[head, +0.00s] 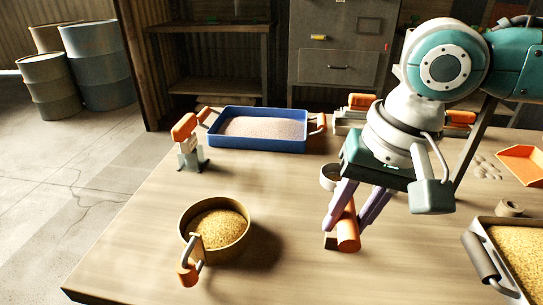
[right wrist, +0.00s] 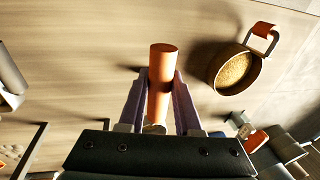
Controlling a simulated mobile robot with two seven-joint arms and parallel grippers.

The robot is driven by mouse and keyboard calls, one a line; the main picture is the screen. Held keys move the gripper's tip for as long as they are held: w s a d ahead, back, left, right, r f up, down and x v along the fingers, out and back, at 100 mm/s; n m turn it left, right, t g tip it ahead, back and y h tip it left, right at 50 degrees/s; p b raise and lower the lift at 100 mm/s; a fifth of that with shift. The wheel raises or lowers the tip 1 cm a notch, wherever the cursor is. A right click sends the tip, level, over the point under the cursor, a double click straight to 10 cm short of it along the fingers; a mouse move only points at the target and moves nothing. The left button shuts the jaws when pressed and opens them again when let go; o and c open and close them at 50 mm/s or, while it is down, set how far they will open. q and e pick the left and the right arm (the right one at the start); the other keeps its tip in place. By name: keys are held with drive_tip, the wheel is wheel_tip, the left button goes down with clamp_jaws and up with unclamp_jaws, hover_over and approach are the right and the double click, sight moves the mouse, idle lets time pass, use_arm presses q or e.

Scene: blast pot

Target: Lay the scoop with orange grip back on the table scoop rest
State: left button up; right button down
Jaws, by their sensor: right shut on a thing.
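My right gripper (head: 349,225) is above the middle of the table, its purple fingers pointing down and shut on the orange grip of the scoop (head: 347,230). The orange grip also shows between the fingers in the right wrist view (right wrist: 161,75). A small round metal cup (head: 327,183), apparently the scoop's bowl, shows behind the fingers and is partly hidden. A small orange-brown piece (head: 330,241) shows beside the grip, low down; I cannot tell what it is. I cannot clearly make out the scoop rest. My left gripper is not in view.
A round pot of yellow grain (head: 218,232) with an orange-gripped handle stands front left. A blue tray (head: 260,143) of pale grains is at the back. A grey stand with an orange top (head: 190,155) is left. A metal tray (head: 478,232) is at right. Bare table lies between.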

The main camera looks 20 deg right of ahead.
drive_tip(key=x, duration=0.1)
drive_tip(key=b+x, duration=0.1)
drive_tip(key=x, duration=0.3)
drive_tip(key=shift+s+d+b, duration=0.25)
drive_tip(key=shift+s+b, duration=0.05)
drive_tip(key=shift+s, duration=0.2)
drive_tip(key=shift+x, duration=0.8)
drive_tip(key=shift+d, duration=0.1)
drive_tip(key=shift+f, duration=0.55)
drive_tip(key=c, duration=0.5)
unclamp_jaws()
